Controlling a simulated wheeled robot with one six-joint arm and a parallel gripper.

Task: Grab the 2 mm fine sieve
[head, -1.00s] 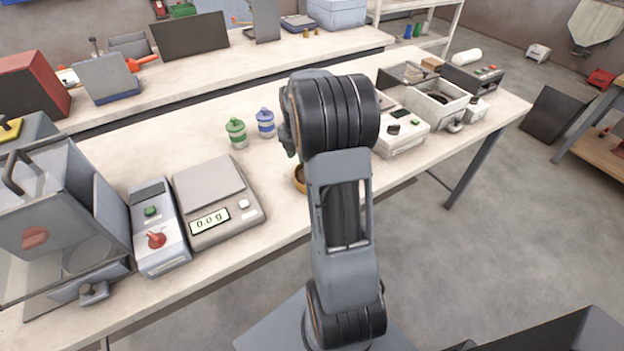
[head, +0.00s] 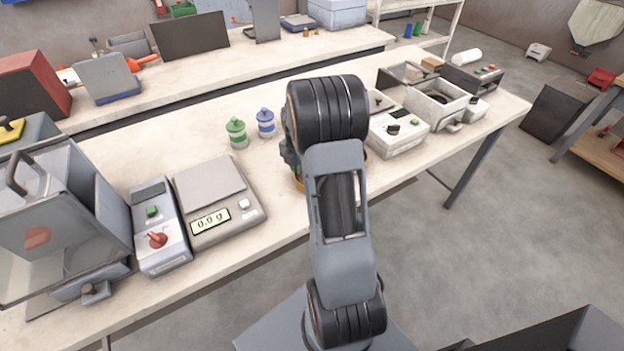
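A round brass-coloured rim (head: 298,184) shows on the near bench just left of my arm, with a small piece of the same colour on the arm's right side. It may be the 2 mm fine sieve, but my arm covers most of it and I cannot read any marking. My gripper is mostly hidden behind my own arm. Only a dark part at the arm's end (head: 291,158) shows, just above the brass rim. I cannot see its fingertips or whether they touch anything.
A scale (head: 218,200) reading 0.0 g and a control box (head: 158,225) stand left of the rim. Green-lidded (head: 236,133) and blue-lidded (head: 266,123) jars stand behind. A white device (head: 398,132) stands to the right. Bare bench lies between scale and arm.

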